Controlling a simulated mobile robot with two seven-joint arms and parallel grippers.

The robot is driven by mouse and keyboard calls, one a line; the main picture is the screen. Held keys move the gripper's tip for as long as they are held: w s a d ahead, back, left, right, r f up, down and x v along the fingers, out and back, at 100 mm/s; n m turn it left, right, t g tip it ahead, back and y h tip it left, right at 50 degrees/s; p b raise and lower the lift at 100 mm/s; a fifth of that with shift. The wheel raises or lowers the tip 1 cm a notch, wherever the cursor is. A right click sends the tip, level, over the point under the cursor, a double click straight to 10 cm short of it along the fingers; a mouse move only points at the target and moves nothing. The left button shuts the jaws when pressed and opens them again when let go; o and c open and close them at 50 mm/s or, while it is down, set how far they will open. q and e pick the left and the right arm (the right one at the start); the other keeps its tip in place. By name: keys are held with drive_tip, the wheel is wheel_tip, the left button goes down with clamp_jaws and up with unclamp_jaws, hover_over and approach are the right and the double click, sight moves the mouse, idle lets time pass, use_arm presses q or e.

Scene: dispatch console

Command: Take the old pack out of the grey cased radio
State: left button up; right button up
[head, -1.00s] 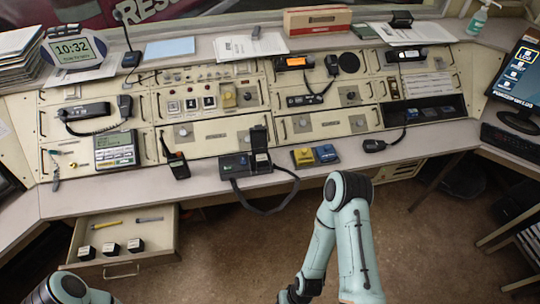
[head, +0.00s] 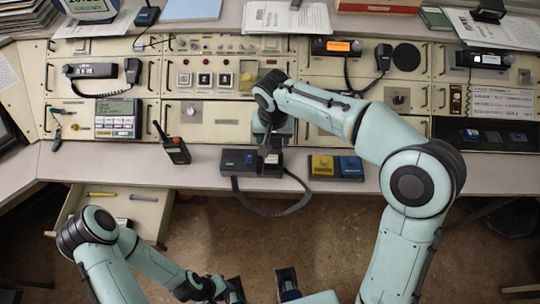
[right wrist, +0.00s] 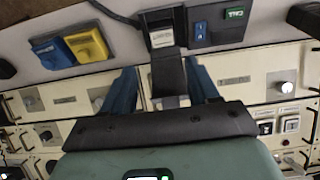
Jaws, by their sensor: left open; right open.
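The grey cased radio (head: 235,162) lies at the desk's front edge, its black strap (head: 262,212) hanging over. A black upright part with a white label stands at its right end; the right wrist view shows it beside the radio's (right wrist: 216,22) green and blue patches. I cannot tell the old pack apart from the case. My right gripper (right wrist: 163,88) is open, its blue fingers either side of the black flap (right wrist: 168,72); contact is unclear. In the head view the right arm partly covers this spot. My left gripper (head: 262,291) is open and empty, low in front of the desk.
A yellow and blue block pair (head: 335,167) sits right of the radio. A handheld radio (head: 174,149) stands to its left. An open drawer (head: 150,215) juts out at the left, partly behind my left arm. Console panels rise behind.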

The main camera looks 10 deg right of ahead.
hover_over(271, 159)
drive_tip(key=s, duration=0.2)
drive_tip(key=f, duration=0.6)
drive_tip(key=shift+w+f, duration=0.2)
drive_tip(key=shift+w, duration=0.05)
drive_tip(key=shift+w+f, duration=0.25)
drive_tip(key=shift+f, duration=0.8)
drive_tip(key=shift+w+f, duration=0.2)
drive_tip(key=shift+f, duration=0.8)
drive_tip(key=shift+w+f, duration=0.25)
drive_tip(key=shift+f, duration=0.8)
drive_tip(key=c, duration=0.9)
